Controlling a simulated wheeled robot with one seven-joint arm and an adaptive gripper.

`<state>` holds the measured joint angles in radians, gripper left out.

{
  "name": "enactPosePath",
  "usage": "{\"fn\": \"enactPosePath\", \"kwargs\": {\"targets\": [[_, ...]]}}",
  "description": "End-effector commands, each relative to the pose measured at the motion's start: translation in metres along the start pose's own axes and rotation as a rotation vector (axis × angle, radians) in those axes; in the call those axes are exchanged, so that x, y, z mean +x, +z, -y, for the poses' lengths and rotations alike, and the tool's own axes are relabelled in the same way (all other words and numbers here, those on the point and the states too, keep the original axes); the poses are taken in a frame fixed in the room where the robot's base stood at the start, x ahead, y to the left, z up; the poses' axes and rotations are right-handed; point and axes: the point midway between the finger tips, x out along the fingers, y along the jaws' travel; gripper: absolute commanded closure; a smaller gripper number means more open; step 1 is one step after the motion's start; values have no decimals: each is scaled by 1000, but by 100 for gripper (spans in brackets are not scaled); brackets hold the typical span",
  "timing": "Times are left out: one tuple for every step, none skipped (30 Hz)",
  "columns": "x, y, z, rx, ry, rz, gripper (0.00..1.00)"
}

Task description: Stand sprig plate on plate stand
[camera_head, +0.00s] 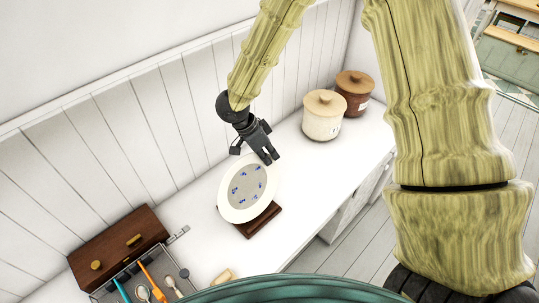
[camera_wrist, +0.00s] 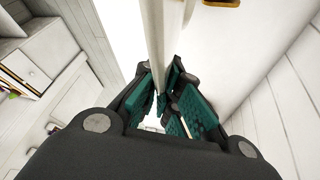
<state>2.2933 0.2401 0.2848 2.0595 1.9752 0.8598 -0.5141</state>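The sprig plate (camera_head: 232,205) is white with a grey-beige centre and small blue sprigs. It stands tilted up at the dark brown plate stand (camera_head: 258,221) on the white counter; the plate hides much of the stand, so its seating cannot be seen fully. My gripper (camera_head: 270,157) is at the plate's upper right rim. In the wrist view the plate (camera_wrist: 166,35) shows nearly edge-on between my gripper's teal pads (camera_wrist: 164,98), which close on its rim from both sides.
A cream canister (camera_head: 322,120) and a brown canister (camera_head: 354,96) with wooden lids stand at the back right. A wooden box (camera_head: 118,245) and a utensil tray (camera_head: 165,258) lie at the left. The plank wall (camera_head: 130,130) runs behind; counter beside the stand is clear.

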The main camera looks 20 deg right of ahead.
Motion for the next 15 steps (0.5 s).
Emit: {"fn": "enactPosePath", "kwargs": {"targets": [[3, 1, 1, 0, -1, 0, 100], [4, 2, 1, 0, -1, 0, 100], [5, 2, 1, 0, -1, 0, 100], [6, 3, 1, 0, -1, 0, 100], [6, 3, 1, 0, -1, 0, 100], [7, 3, 1, 0, -1, 0, 100], [8, 4, 1, 0, -1, 0, 100], [9, 4, 1, 1, -1, 0, 100], [10, 5, 1, 1, 0, 1, 100], [11, 5, 2, 1, 0, 1, 100], [12, 5, 2, 1, 0, 1, 100], [13, 6, 2, 1, 0, 1, 100], [14, 6, 2, 1, 0, 1, 100], [14, 6, 2, 1, 0, 1, 100], [11, 5, 3, 0, 6, -1, 100]]}}
